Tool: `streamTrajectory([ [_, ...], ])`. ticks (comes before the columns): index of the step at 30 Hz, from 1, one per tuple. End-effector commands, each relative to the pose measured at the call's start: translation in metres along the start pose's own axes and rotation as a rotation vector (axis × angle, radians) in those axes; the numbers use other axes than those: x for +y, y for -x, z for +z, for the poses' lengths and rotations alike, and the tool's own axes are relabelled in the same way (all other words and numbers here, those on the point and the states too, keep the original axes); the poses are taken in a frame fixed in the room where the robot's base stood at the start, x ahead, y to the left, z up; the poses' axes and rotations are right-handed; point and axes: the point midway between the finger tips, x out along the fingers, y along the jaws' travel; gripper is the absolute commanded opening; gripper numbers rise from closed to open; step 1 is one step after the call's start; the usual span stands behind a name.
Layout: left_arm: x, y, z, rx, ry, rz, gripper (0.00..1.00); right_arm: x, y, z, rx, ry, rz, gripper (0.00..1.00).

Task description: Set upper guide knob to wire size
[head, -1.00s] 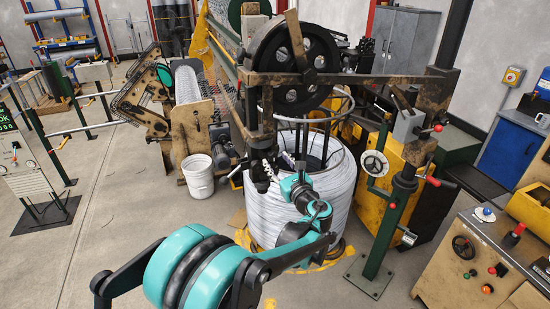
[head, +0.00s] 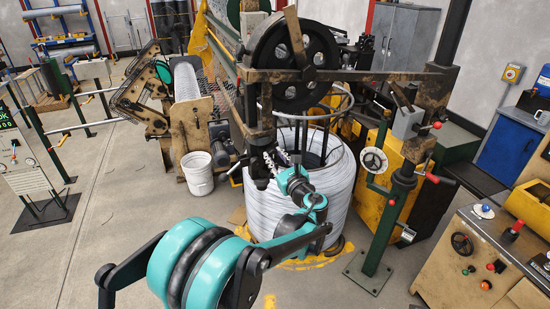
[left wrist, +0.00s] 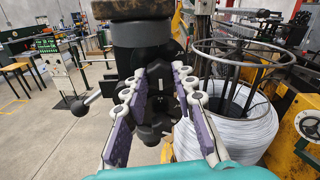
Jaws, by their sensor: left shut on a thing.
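The upper guide is a dark column (head: 259,148) hanging below the big black wheel. It fills the upper middle of the left wrist view as a black cylinder (left wrist: 140,45). A dark knob (left wrist: 157,82) sits under the cylinder, between the purple-padded fingers of my left gripper (left wrist: 158,72). My left gripper (head: 270,160) is shut on this knob, reaching it from the right in the head view. The fingers hide much of the knob, and I cannot read any size marking on it. My right gripper is not in view.
A large coil of pale wire (head: 325,205) stands close behind my left wrist, with a wire hoop above it. The black wheel (head: 293,55) is overhead. A green post with a white handwheel (head: 374,160) stands right. A white bucket (head: 198,175) stands left on open floor.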

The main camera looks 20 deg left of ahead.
Motion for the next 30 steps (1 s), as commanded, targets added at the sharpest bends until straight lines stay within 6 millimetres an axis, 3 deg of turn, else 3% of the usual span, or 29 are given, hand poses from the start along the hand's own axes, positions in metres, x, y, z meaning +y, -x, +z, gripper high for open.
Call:
streamTrajectory([
  [8, 0.001, 0.0, -0.002, -0.006, 0.153, -0.001, 0.0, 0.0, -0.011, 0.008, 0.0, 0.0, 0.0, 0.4],
  [30, 0.001, 0.0, -0.003, -0.034, 0.848, -0.004, 0.0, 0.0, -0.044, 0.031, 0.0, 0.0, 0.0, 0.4],
])
